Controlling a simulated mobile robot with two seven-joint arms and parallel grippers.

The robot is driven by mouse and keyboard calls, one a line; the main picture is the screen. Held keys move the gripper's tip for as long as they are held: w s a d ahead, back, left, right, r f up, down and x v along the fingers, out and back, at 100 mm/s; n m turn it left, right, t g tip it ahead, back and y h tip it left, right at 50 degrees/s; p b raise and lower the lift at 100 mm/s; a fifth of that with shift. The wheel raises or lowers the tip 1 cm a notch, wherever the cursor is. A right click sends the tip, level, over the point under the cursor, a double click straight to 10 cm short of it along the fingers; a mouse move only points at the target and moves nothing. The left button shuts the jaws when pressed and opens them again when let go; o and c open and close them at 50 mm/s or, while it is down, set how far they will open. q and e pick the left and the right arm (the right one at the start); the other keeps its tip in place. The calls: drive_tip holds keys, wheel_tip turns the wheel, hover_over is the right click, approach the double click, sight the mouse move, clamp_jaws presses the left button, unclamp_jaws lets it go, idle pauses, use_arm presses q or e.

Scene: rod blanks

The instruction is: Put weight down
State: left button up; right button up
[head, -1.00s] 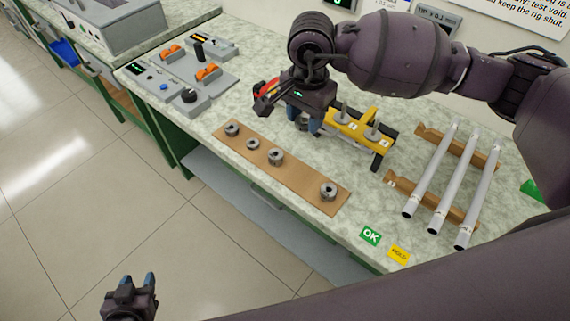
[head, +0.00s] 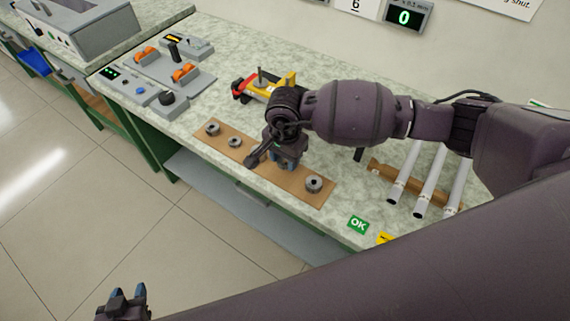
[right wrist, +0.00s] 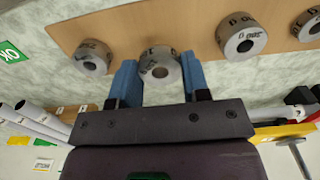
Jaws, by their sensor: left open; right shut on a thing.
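My right gripper (head: 285,164) is over the brown board (head: 222,146). The right wrist view shows its blue fingers (right wrist: 158,76) shut on a grey ring-shaped weight (right wrist: 160,66). The held weight is in the gap between an end weight (right wrist: 92,57) and a larger weight (right wrist: 241,37); I cannot tell whether it touches the board. In the head view my right gripper hides it. My left gripper (head: 127,298) is open and empty, low at the left, away from the bench.
The yellow rig (head: 266,90) stands behind my right arm, partly hidden. Pale rods (head: 430,180) lie on brown supports at the right. A green OK card (head: 358,224) lies near the front edge. Control boxes (head: 150,80) stand at the left.

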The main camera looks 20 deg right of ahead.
sight(285, 172)
drive_tip(key=shift+f, duration=1.75)
drive_tip(key=shift+f, duration=0.2)
drive_tip(key=o, duration=1)
drive_tip(key=shift+r, duration=0.1)
drive_tip(key=shift+r, duration=0.1)
wheel_tip(285, 172, up, 12)
drive_tip(key=shift+r, duration=0.1)
